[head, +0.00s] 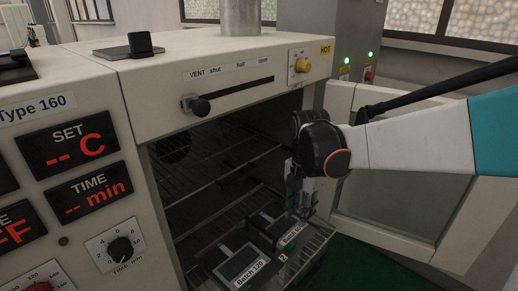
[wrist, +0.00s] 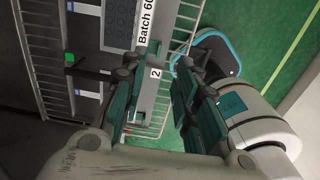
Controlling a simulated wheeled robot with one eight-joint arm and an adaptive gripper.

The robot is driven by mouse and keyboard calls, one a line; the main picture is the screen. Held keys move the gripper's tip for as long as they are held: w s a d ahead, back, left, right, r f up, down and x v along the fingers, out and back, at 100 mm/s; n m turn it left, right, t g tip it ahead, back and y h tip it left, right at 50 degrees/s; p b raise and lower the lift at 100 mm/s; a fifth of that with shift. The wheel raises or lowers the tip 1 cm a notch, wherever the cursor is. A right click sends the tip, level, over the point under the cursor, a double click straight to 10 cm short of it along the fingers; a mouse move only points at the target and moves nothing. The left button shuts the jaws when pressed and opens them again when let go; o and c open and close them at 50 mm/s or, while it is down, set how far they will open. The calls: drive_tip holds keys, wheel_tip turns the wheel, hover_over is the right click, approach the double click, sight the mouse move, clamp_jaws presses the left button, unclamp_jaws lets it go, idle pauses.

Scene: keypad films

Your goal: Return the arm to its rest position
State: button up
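My gripper (head: 303,212) hangs at the mouth of the oven, over the front end of a dark tray labelled Batch 60 (head: 285,232). In the wrist view its two teal fingers (wrist: 170,62) stand apart, with the tray's front part and a "2" label showing between them; I see nothing clamped. The arm comes in from the right, its white and teal links raised in front of the open oven door. The Batch 60 tray also shows in the wrist view (wrist: 120,22), lying on the wire rack. Whether a fingertip touches it is unclear.
A Batch 120 tray (head: 243,262) lies beside it on the wire rack (head: 200,190). The oven (head: 130,110) walls and vent slider (head: 199,106) are close. The open door (head: 385,195) stands right, near the arm. Green floor (head: 345,265) lies below.

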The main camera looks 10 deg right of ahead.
drive_tip(key=s+r+m+t, duration=0.2)
drive_tip(key=s+m, duration=0.5)
drive_tip(key=m, duration=0.5)
drive_tip(key=s+r+m+t, duration=0.3)
drive_tip(key=s+m+t, duration=0.2)
drive_tip(key=m, duration=0.8)
drive_tip(key=s, duration=0.3)
